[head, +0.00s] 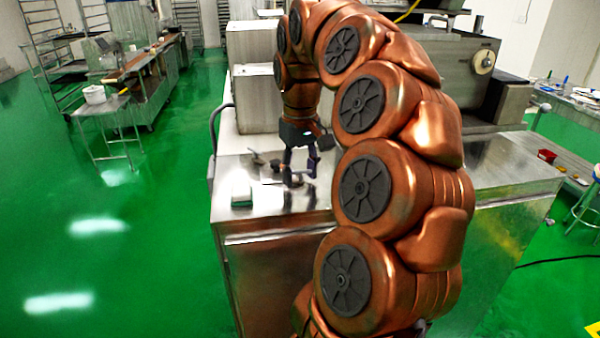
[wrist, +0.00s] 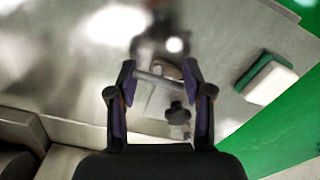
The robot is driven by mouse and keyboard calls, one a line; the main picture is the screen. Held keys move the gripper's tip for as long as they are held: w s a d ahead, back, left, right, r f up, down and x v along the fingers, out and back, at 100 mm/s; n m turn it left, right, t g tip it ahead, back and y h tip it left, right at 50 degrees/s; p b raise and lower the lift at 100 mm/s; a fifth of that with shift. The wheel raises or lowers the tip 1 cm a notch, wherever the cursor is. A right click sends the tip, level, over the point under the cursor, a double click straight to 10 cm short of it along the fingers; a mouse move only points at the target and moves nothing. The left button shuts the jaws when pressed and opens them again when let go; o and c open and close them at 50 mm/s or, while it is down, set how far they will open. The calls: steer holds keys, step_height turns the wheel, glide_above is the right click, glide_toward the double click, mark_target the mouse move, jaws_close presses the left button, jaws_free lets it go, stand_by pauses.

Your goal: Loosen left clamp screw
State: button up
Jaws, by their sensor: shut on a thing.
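My gripper (head: 299,172) points down at the steel top of the machine in the head view. In the wrist view its two fingers (wrist: 160,76) stand apart on either side of a grey clamp screw (wrist: 158,82), seen as a bar across the gap, and are closed on it. The exact contact is blurred. A dark star-shaped knob (wrist: 179,112) sits just below the bar, between the fingers and apart from the tips. In the head view small metal clamp parts (head: 275,164) lie beside the gripper, too small to make out.
A green and white block (wrist: 267,78), like a sponge, lies on the steel top (head: 320,190) near its edge; it also shows in the head view (head: 242,195). Tall steel housings (head: 253,95) stand behind the gripper. Green floor (head: 110,250) is open to the left.

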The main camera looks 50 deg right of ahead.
steer(key=n, duration=0.4)
steer(key=shift+s+f+n, duration=0.1)
steer(key=shift+f+n, duration=0.05)
steer(key=shift+n, duration=0.15)
steer(key=shift+n+p, duration=0.6)
steer(key=shift+n, duration=1)
steer(key=o, duration=1.1)
steer(key=shift+d, duration=0.1)
steer(key=shift+r, duration=0.2)
steer(key=shift+r, duration=3.65)
